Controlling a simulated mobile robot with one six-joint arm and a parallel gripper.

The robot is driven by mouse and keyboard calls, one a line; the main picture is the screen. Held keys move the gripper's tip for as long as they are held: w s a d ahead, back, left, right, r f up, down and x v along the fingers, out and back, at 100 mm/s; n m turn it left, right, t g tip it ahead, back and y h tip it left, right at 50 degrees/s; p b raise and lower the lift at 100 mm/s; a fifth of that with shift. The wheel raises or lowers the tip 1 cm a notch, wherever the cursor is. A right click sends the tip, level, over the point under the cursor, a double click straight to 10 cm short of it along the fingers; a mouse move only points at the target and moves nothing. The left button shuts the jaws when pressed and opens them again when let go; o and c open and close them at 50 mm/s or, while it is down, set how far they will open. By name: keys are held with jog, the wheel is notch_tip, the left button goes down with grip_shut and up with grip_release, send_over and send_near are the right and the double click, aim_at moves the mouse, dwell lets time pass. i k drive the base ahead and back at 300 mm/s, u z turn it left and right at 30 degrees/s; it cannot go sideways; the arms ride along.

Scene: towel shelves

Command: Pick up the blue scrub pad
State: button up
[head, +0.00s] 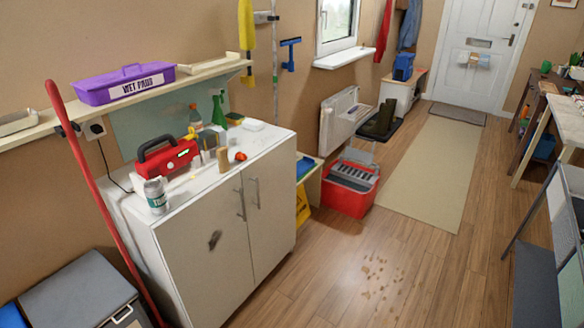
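I cannot make out a blue scrub pad for certain. A flat blue thing (305,166) lies on a low stand just right of the white cabinet (222,243); it is too small to tell what it is. On the cabinet top are a red radio-like box (168,158), a labelled can (156,196), a green spray bottle (218,112), a small red thing (240,156) and several small grey and tan items, partly hiding one another. My gripper is not in view.
A purple caddy (125,84) sits on the wall shelf. A red pole (105,205) leans at the cabinet's left. A red cooler-like box (350,188) stands on the floor. Brown spots (378,278) mark the floor. The floor right of the cabinet is mostly clear.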

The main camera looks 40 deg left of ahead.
aim_at(303, 166)
jog(key=u, duration=0.4)
jog(key=i, duration=0.8)
jog(key=u, duration=0.75)
jog(key=i, duration=0.75)
jog(key=u, duration=1.9)
jog(key=k, duration=0.1)
jog(key=z, duration=2.85)
jog(key=i, duration=0.5)
